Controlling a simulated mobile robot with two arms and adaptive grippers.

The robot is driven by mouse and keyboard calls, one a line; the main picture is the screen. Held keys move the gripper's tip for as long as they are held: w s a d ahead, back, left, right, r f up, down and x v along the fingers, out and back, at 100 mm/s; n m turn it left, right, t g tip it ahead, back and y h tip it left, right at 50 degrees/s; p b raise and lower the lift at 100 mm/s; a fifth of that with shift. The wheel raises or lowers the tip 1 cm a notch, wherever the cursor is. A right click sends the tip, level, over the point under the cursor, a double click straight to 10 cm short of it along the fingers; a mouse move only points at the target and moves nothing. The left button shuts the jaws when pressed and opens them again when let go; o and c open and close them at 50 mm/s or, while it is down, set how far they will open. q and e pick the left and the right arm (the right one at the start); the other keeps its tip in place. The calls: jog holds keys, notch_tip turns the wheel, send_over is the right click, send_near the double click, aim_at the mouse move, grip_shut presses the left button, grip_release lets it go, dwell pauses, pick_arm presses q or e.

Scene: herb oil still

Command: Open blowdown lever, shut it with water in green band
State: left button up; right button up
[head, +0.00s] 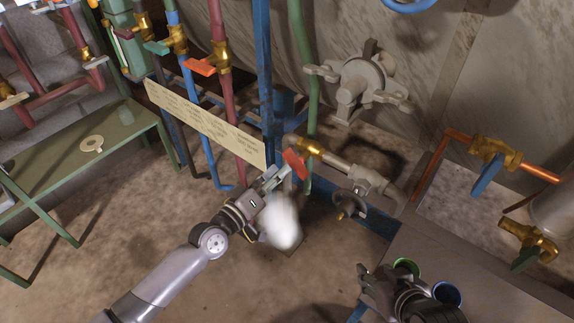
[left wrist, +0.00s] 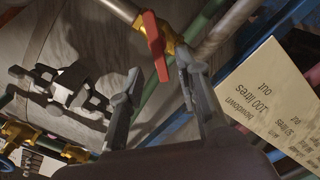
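The red lever (head: 294,164) sits on a brass valve (head: 308,146) in the pipe from the tank's lower fitting. In the left wrist view the red lever (left wrist: 156,47) lies just beyond the fingertips. My left gripper (head: 277,178) is open beside the lever; in its wrist view the fingers (left wrist: 160,82) are spread apart with nothing clearly gripped. A white plume (head: 282,222) hangs below the pipe's end, partly beside my gripper. My right gripper (head: 367,277) is low at the right; its finger gap is unclear. I cannot make out a water level or green band.
A cream sign (head: 205,123) stands left of the lever; the wrist view shows its wording "blowdown" and "100 litres out". A blue post (head: 263,75) and green pipe (head: 307,80) rise close behind. A green bench (head: 75,150) stands left, with bare floor in front.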

pick_arm(q)
jog(key=v, duration=0.7)
